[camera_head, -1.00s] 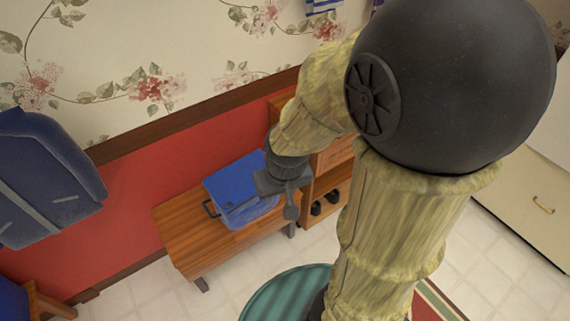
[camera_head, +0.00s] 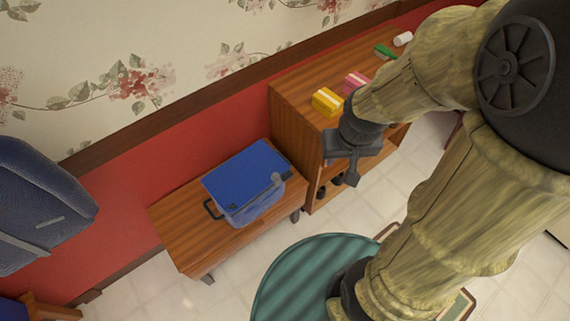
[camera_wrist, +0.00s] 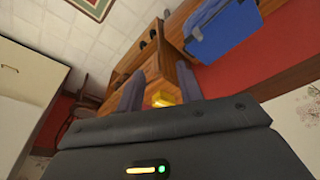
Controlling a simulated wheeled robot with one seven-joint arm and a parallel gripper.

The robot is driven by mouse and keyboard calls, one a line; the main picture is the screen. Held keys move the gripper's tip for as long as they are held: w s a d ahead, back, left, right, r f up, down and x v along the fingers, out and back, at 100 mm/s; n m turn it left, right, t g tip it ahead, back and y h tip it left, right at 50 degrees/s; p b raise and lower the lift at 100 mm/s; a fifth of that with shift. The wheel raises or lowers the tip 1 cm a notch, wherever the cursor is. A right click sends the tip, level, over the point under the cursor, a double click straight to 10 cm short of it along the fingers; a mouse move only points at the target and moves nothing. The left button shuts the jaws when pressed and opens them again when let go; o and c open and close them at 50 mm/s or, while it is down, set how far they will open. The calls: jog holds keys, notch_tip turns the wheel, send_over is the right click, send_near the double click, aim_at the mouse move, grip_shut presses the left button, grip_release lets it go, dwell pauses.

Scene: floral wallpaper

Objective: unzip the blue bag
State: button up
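The blue bag (camera_head: 240,172) lies on the wooden bench (camera_head: 180,240), with its flat top up and a dark handle on its left side. A small grey piece (camera_head: 277,178) sits at its right edge; I cannot tell if it is the zip pull. The bag also shows at the top right of the wrist view (camera_wrist: 222,30). My gripper (camera_head: 352,178) is to the right of the bag, apart from it, in front of the wooden cabinet. In the wrist view its two fingers (camera_wrist: 158,75) stand apart with nothing held between them.
The wooden cabinet (camera_head: 290,100) stands right beside the bench. A yellow block (camera_head: 327,101), a pink block (camera_head: 355,82) and other small items lie on it. A round green table (camera_head: 300,285) stands in front. A dark blue chair (camera_head: 40,210) is at the left.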

jog(key=shift+o, duration=0.8)
jog(key=n+g+b, duration=0.3)
jog(key=n+b, duration=0.5)
jog(key=b, duration=0.5)
send_over(275, 174)
notch_tip(275, 174, down, 18)
notch_tip(275, 174, down, 17)
jog(key=shift+f+b, duration=0.15)
jog(key=shift+b, duration=0.35)
jog(key=shift+s, duration=0.1)
jog(key=c, duration=0.9)
